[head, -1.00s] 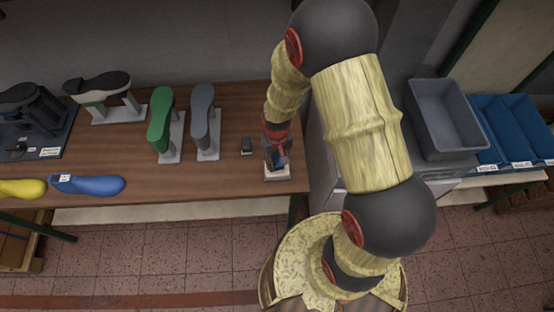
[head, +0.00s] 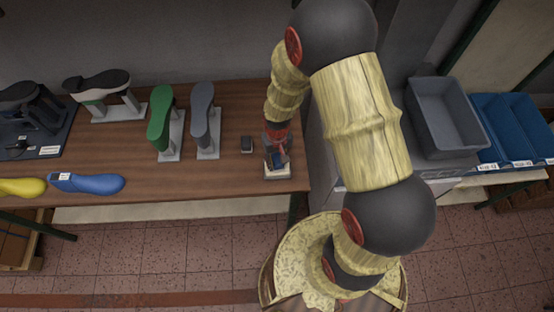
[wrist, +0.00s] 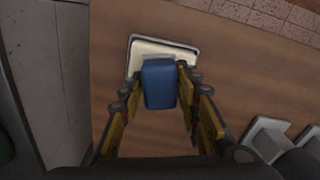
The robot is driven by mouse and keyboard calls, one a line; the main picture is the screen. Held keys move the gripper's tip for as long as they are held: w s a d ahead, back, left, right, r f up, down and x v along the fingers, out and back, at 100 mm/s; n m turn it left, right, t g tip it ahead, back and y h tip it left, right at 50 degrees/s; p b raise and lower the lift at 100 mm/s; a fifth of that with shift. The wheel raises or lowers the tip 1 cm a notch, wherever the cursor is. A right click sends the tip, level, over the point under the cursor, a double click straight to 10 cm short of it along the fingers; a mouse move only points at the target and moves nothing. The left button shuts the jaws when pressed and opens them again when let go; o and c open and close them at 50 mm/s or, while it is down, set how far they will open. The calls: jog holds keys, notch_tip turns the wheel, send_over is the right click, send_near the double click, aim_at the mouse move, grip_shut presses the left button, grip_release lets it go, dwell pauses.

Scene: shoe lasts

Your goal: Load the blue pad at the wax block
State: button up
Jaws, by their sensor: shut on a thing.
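My gripper (wrist: 157,90) is shut on the blue pad (wrist: 158,84), with one finger on each side of it in the wrist view. In the head view the pad (head: 278,160) shows small and dark blue below my wrist. The wax block (wrist: 150,50) is pale cream in a light tray, just beyond and partly under the pad in the wrist view. It also shows in the head view (head: 278,174) near the table's right front corner. I cannot tell whether the pad touches the wax.
A grey last (head: 206,125) and a green last (head: 160,120) stand on stands further left. A blue last (head: 90,184) lies at the front edge. A grey bin (head: 445,120) stands right of the arm.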

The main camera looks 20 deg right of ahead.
aim_at(277, 159)
jog(key=shift+f, duration=0.45)
dwell(1.2)
jog(key=shift+r+p, duration=2.25)
jog(key=shift+r, duration=1.35)
